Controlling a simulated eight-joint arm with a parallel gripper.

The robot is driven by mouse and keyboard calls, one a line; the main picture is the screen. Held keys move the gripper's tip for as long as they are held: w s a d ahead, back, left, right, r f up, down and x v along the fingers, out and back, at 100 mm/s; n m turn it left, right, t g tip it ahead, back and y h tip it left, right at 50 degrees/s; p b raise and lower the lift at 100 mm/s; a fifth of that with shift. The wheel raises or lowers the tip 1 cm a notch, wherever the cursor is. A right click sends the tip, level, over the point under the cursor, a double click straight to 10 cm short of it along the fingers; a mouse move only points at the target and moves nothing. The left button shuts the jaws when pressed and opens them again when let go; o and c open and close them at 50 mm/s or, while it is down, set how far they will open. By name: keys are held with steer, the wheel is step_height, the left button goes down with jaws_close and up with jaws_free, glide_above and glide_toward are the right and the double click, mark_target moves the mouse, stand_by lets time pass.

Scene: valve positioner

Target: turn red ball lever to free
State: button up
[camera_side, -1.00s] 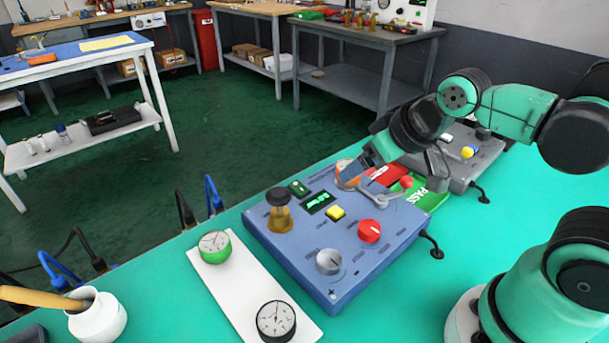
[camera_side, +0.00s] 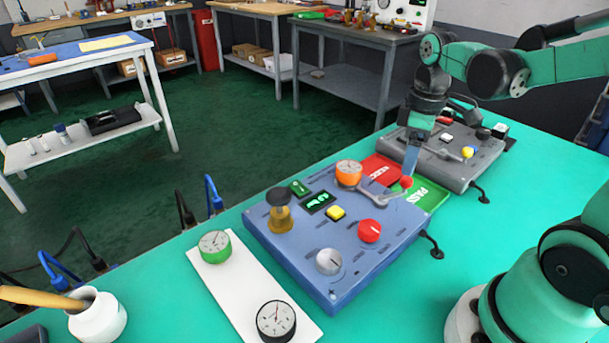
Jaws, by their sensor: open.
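The red ball (camera_side: 406,183) sits at the end of a grey lever (camera_side: 381,194) on the blue valve positioner box (camera_side: 300,233). The lever points right, toward the box's right edge, and its pivot is near the orange gauge (camera_side: 349,173). My gripper (camera_side: 410,170) points down just behind and above the red ball. Its fingers look close to the ball, but I cannot tell whether they touch it. The ball is in front of the fingertips and stays visible. The lever's position labels are too small to read.
The box also carries a red knob (camera_side: 369,230), a silver knob (camera_side: 329,261), a yellow button (camera_side: 335,212) and a brass part with a black cap (camera_side: 279,211). A white board (camera_side: 243,284) bears two gauges.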

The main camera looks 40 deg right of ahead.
mark_target(408, 178)
steer(key=shift+d+f, duration=0.25)
steer(key=shift+f, duration=2.6)
steer(key=shift+s, duration=0.1)
jaws_close()
